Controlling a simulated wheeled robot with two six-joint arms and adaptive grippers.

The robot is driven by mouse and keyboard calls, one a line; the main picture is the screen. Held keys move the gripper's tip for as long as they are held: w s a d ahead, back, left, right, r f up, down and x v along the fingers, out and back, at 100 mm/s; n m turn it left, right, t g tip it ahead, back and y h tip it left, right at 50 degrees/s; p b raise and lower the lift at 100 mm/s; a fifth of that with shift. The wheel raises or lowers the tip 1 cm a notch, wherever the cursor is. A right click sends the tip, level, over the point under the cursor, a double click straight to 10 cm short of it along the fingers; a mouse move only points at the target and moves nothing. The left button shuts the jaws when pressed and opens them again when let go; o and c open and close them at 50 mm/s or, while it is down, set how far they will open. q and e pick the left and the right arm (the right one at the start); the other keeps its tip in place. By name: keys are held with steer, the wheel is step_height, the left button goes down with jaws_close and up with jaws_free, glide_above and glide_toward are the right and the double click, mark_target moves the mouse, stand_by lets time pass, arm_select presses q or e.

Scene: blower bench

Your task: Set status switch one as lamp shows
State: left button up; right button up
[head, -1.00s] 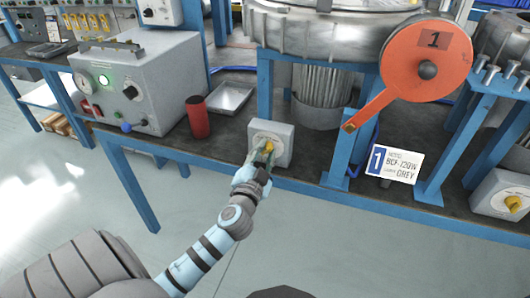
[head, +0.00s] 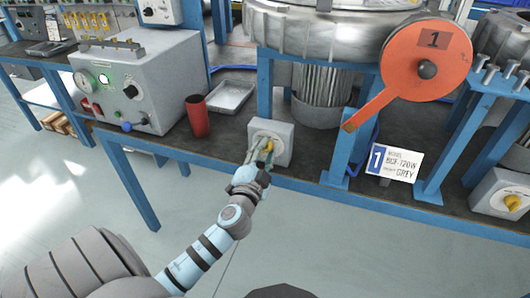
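The status switch is a light grey box (head: 284,132) on the bench's front edge, with a yellow knob (head: 268,145) on its face. My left gripper (head: 261,153) is at the knob, its fingers partly covering it. Whether the fingers are closed on the knob or only around it is too small to tell. The lamp (head: 104,79) on the grey control box (head: 155,70) at the left looks pale white. My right gripper is out of view.
A red cylinder (head: 197,116) and a metal tray (head: 232,96) stand left of the switch. A blower (head: 322,90), an orange lever marked 1 (head: 400,75) and a label card marked 1 (head: 396,163) are to the right. Another yellow-knobbed switch (head: 512,203) is at far right.

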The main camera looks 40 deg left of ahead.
arm_select(q)
steer(key=shift+o, duration=0.9)
steer(key=v, duration=1.2)
